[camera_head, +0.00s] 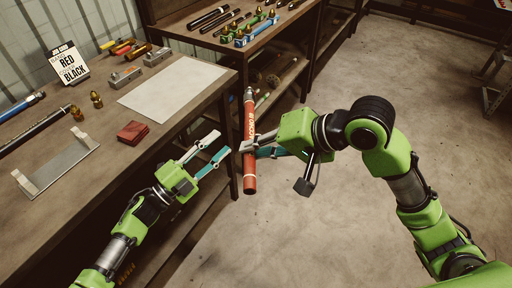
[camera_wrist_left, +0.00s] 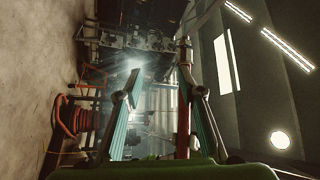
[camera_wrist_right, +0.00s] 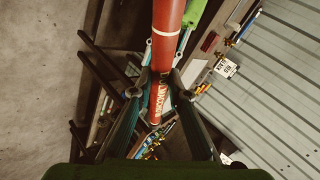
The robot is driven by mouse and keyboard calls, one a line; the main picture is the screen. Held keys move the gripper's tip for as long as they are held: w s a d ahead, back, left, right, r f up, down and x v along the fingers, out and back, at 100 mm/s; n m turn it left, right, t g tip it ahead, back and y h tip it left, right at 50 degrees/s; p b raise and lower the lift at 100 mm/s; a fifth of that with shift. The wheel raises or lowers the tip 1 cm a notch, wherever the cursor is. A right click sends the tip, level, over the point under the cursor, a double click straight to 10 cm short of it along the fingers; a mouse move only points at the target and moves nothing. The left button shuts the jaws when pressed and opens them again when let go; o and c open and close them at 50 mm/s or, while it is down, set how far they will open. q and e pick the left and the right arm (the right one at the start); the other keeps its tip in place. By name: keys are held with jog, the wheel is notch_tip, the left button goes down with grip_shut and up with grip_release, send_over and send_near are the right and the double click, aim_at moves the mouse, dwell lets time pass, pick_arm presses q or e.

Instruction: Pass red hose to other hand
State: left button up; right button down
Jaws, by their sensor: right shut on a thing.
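The red hose (camera_head: 250,120) is upright in the head view, with a metal fitting at its top end. My right gripper (camera_head: 246,149) is shut on it a little below its middle. In the right wrist view the hose (camera_wrist_right: 167,30) runs between the fingers (camera_wrist_right: 162,82). My left gripper (camera_head: 221,146) is open and empty, just left of the hose, with its fingertips pointing at it. In the left wrist view the hose (camera_wrist_left: 184,115) shows beside the right-hand finger, inside the gap between the open fingers (camera_wrist_left: 160,75). I cannot tell if they touch.
The workbench (camera_head: 120,190) on the left holds a white sheet (camera_head: 172,88), a red block (camera_head: 134,132), a metal bracket (camera_head: 57,165) and a sign (camera_head: 69,64). A second table (camera_head: 225,60) with several hoses and fittings stands behind.

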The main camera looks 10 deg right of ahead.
pick_arm(q)
jog(key=s+a+f+n+g+y, duration=0.1)
jog(key=s+a+f+n+y, duration=0.3)
jog(key=f, duration=0.9)
jog(key=s+a+f+n+y, duration=0.1)
jog(key=s+f+n+y, duration=0.4)
jog(key=f, duration=0.7)
jog(key=s+a+f+n+g+y, duration=0.1)
jog(key=s+a+f+n+y, duration=0.3)
jog(key=f, duration=0.9)
jog(key=s+a+f+n+g+y, duration=0.1)
jog(key=s+a+f+n+g, duration=0.15)
jog(key=s+f, duration=0.5)
jog(key=s+a+f+n+g+y, duration=0.1)
jog(key=s+a+f+n+g, duration=0.3)
jog(key=s, duration=0.6)
jog(key=s+a+f+n+g, duration=0.1)
jog(key=s+a+f, duration=0.1)
jog(key=s, duration=0.8)
jog(key=s+a+f+n+g+y, duration=0.1)
jog(key=s+f, duration=0.4)
jog(key=s, duration=0.5)
jog(key=shift+s+a+n+g, duration=0.15)
jog(key=shift+a+n+g, duration=0.3)
jog(key=shift+a, duration=0.2)
